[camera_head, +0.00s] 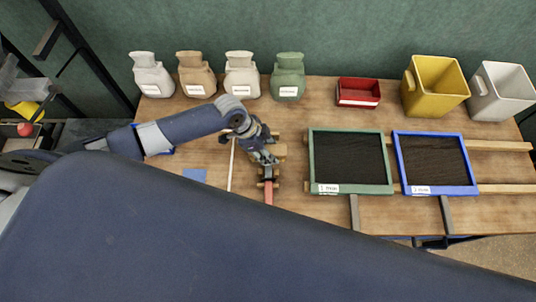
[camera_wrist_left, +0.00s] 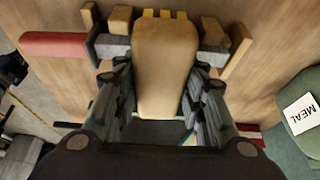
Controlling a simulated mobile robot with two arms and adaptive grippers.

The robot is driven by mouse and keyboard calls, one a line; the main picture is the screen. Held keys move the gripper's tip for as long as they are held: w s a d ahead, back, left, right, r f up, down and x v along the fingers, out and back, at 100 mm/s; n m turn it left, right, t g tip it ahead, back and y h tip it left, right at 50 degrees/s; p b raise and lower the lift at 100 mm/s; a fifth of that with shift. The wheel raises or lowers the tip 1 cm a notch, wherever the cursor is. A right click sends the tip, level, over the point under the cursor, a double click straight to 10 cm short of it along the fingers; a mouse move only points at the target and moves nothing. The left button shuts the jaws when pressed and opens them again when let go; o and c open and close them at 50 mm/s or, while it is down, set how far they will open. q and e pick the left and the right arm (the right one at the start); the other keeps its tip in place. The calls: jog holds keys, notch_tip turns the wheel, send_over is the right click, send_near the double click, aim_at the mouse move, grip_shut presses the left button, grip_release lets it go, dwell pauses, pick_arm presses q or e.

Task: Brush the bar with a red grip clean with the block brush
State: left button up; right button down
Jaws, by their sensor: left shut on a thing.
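My left gripper (camera_head: 266,160) reaches over the left part of the table and is shut on the block brush, whose tan block (camera_head: 280,151) shows beside the fingers. In the left wrist view the brush's tan block (camera_wrist_left: 165,70) sits between both fingers (camera_wrist_left: 160,110), with yellow bristle tufts (camera_wrist_left: 163,13) at its far end. The bar's red grip (camera_head: 268,192) points to the table's front. In the wrist view the red grip (camera_wrist_left: 55,45) is at the left, and the grey bar (camera_wrist_left: 112,46) passes behind the brush. Bristle contact cannot be told. My right gripper is not seen.
Wooden pieces (camera_wrist_left: 240,42) stand beside the bar. Green (camera_head: 312,160) and blue (camera_head: 471,190) framed trays are to the right. Several sacks (camera_head: 288,75), a red box (camera_head: 358,90), a yellow bin (camera_head: 435,88) and a white bin (camera_head: 503,90) line the back. A thin pale stick (camera_head: 231,168) lies left.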

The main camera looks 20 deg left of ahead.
pick_arm(q)
jog(key=shift+w+a+b, duration=0.3)
jog(key=shift+w+b, duration=0.1)
jog(key=shift+w, duration=0.5)
jog(key=shift+w+a+b, duration=0.3)
jog(key=shift+w+b, duration=0.05)
jog(key=shift+w, duration=0.55)
jog(key=shift+w+a+b, duration=0.2)
jog(key=shift+w+b, duration=0.15)
jog(key=shift+w, duration=0.25)
jog(key=shift+w+a+b, duration=0.2)
jog(key=shift+w+b, duration=0.15)
jog(key=shift+w, duration=0.2)
jog(key=shift+s+d+p, duration=0.1)
jog(key=shift+s+p, duration=0.25)
jog(key=shift+p, duration=0.05)
jog(key=shift+s+d+f+p, duration=0.1)
jog(key=shift+s+d+p, duration=0.15)
jog(key=shift+s, duration=0.25)
jog(key=shift+s+d+p, duration=0.1)
jog(key=shift+s+p, duration=0.25)
jog(key=shift+s, duration=0.15)
